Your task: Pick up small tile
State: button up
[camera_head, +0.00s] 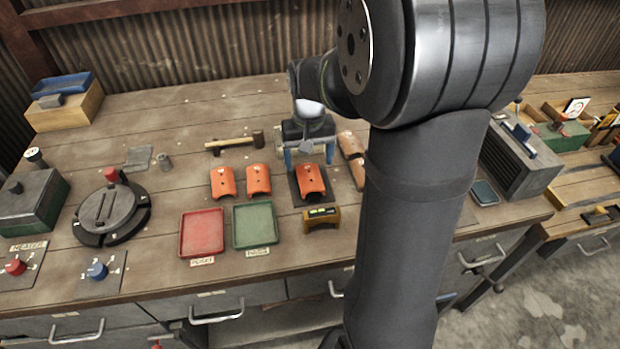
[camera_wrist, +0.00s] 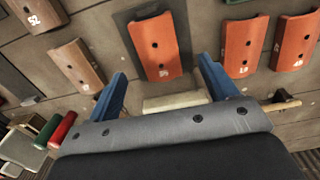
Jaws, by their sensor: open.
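Three orange curved tiles lie in a row in the head view: a left tile (camera_head: 222,181), a middle tile (camera_head: 258,179) and a right tile (camera_head: 311,181) on a dark pad (camera_head: 297,190). Two brown tiles, a front one (camera_head: 358,173) and a back one (camera_head: 350,145), lie right of them. My gripper (camera_head: 308,162) is open and empty at the orange tile on the pad. In the wrist view its blue fingers (camera_wrist: 162,68) stand apart, with that tile (camera_wrist: 156,45) ahead between them. One brown tile (camera_wrist: 37,12) reads "S2"; the other marks are hard to read.
A red tray (camera_head: 202,253) and a green tray (camera_head: 256,242) stand in front of the orange tiles. A hammer (camera_head: 233,142) lies behind the tiles. A round dark device (camera_head: 110,212) stands left.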

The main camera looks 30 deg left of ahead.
aim_at(310, 175)
jog(key=shift+w+f, duration=0.15)
jog(key=shift+f, duration=2.85)
jog(key=c, duration=1.1)
